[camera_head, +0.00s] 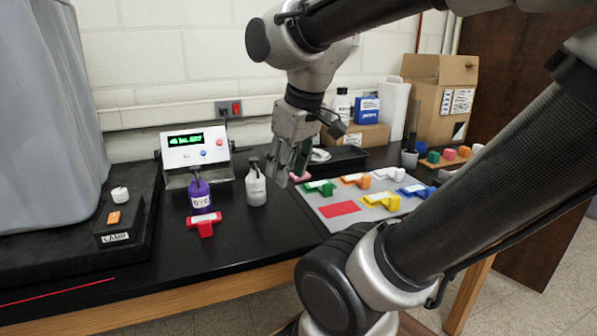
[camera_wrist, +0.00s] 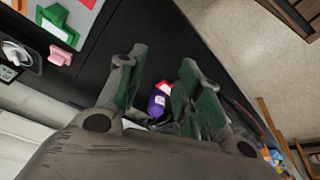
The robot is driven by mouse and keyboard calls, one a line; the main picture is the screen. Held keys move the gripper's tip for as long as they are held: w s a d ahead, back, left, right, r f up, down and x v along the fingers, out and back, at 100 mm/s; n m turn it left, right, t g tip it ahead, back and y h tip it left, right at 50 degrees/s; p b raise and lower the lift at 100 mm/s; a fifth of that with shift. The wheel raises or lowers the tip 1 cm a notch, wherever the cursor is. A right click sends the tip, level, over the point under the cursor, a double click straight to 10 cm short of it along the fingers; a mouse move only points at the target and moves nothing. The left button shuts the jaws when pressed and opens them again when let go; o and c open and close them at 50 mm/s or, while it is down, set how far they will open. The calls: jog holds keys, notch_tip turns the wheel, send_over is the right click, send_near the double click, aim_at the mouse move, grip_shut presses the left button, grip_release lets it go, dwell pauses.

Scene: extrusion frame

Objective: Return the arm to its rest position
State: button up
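My gripper (camera_head: 286,163) hangs above the black bench, pointing down, between the white bottle and the grey mat. In the wrist view my gripper (camera_wrist: 155,85) has its green-padded fingers spread apart, with nothing held between them. My arm arches in from the upper right, and a thick dark arm link crosses the right and lower part of the head view. No rest pose marker shows.
A purple bottle (camera_head: 200,195), a white bottle (camera_head: 256,186) and a red T-shaped block (camera_head: 204,225) stand on the bench (camera_head: 262,226). A grey mat (camera_head: 369,213) holds several coloured blocks. A display box (camera_head: 195,150) and a cardboard box (camera_head: 437,97) stand behind.

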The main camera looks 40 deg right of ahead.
jog(key=shift+s+d+f+m+t, duration=0.2)
jog(key=shift+s+d+m, duration=0.1)
jog(key=shift+s+m, duration=0.3)
jog(key=shift+s+d+f+m+t, duration=0.2)
jog(key=shift+s+d+m, duration=0.15)
jog(key=shift+s, duration=0.3)
jog(key=shift+o, duration=0.5)
